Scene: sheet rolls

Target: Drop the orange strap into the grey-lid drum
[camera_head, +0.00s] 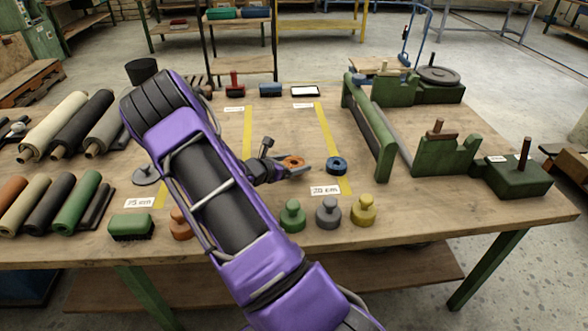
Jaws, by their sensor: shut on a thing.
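The orange strap (294,162) is a small coil near the middle of the bench. My gripper (292,165) is shut on it, reaching in from the left; the fingers partly cover the coil. I cannot tell whether it touches the bench. A dark open-looking drum (142,69) stands at the back left, its lower part hidden behind my purple arm. A grey lid (146,175) with a knob lies flat on the bench, left of my arm. I cannot tell for sure that this lid belongs to that drum.
A blue coil (337,166) lies just right of my gripper. Green, grey and yellow knobbed weights (328,213) stand at the front edge. Sheet rolls (84,122) fill the left. A green roller stand (368,130) stands at right. Bench (430,205) is clear at the front right.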

